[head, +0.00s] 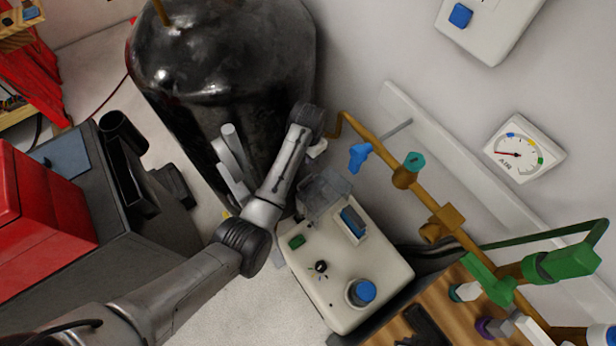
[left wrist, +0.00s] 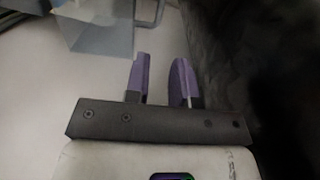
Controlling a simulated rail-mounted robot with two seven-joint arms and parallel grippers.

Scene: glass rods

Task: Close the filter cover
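The clear filter cover (head: 325,192) stands swung up at the back end of the white machine (head: 340,275) in the head view. It looks open, beside the uncovered blue filter block (head: 353,221). The cover also seems to show as a see-through box at the upper left of the left wrist view (left wrist: 100,32). My left gripper (left wrist: 161,75) has two purple fingers set apart with nothing between them. The cover lies ahead and to the left of the fingers, not touching them. In the head view the fingers are mostly hidden behind my wrist. My right gripper is not in view.
A dark glossy tank (head: 225,60) stands close behind my left arm. A brown pipe (head: 380,150) with blue and teal valves runs along the wall to the right. A blue knob (head: 362,291) and black switch (head: 320,267) sit on the machine's top.

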